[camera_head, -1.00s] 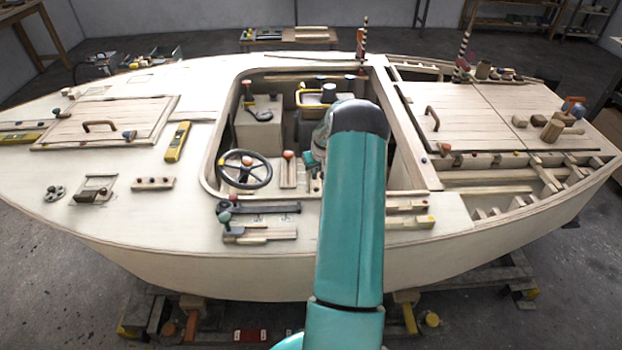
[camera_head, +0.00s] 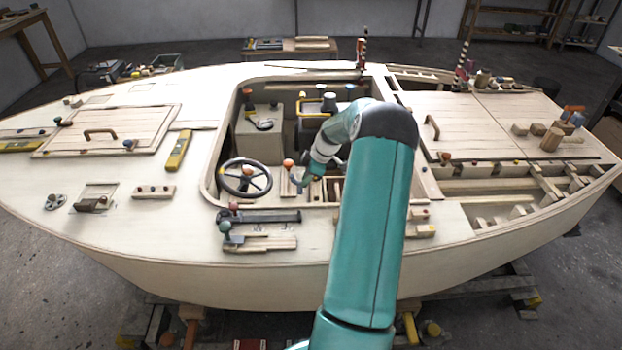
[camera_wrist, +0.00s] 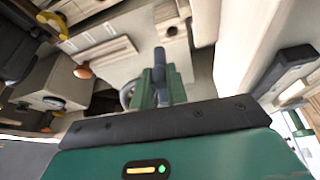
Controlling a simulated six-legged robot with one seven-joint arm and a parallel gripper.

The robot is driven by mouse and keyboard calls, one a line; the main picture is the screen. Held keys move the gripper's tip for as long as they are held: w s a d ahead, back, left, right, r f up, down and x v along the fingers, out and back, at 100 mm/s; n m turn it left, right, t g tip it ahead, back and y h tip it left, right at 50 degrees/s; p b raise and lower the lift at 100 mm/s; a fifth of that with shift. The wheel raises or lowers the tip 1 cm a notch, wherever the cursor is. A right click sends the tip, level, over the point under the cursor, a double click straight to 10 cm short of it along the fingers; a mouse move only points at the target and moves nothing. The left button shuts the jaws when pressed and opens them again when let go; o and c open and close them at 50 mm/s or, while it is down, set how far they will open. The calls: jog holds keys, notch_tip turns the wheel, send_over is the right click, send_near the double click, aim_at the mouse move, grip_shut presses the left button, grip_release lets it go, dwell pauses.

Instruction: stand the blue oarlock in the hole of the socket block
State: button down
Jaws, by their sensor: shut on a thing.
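My gripper (camera_wrist: 160,88) is shut on a blue-grey piece, the oarlock (camera_wrist: 159,57), whose narrow end sticks out beyond the green fingers. The rest of the oarlock is mostly hidden by the fingers. In the head view my gripper (camera_head: 306,181) hangs low inside the cockpit opening, right of the steering wheel. A pale wooden block with a dark hole (camera_wrist: 172,30), which looks like the socket block, lies beyond the fingertips in the wrist view. The oarlock is apart from it in the picture. I cannot clearly make out the block in the head view.
The black steering wheel (camera_head: 245,178) and an orange-knobbed lever (camera_head: 289,164) stand left of my gripper; the knob also shows in the wrist view (camera_wrist: 84,72). The cockpit rim (camera_head: 213,165) surrounds the area. A dark bar (camera_wrist: 287,70) lies at right in the wrist view.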

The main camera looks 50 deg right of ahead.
jog(key=shift+s+a+f+n+g+y, duration=0.15)
jog(key=shift+a+f+n, duration=0.35)
jog(key=shift+f, duration=0.8)
jog(key=shift+w+a+f+n+g+y, duration=0.1)
jog(key=shift+a+f+n+y, duration=0.15)
jog(key=shift+f+n, duration=0.75)
jog(key=shift+s+a+f+n+g+y, duration=0.1)
jog(key=shift+a+f+n+g+y, duration=0.15)
jog(key=shift+f, duration=1.3)
jog(key=c, duration=1.3)
grip_release()
jog(key=v, duration=1.3)
jog(key=shift+s+r, duration=0.2)
jog(key=shift+r, duration=0.15)
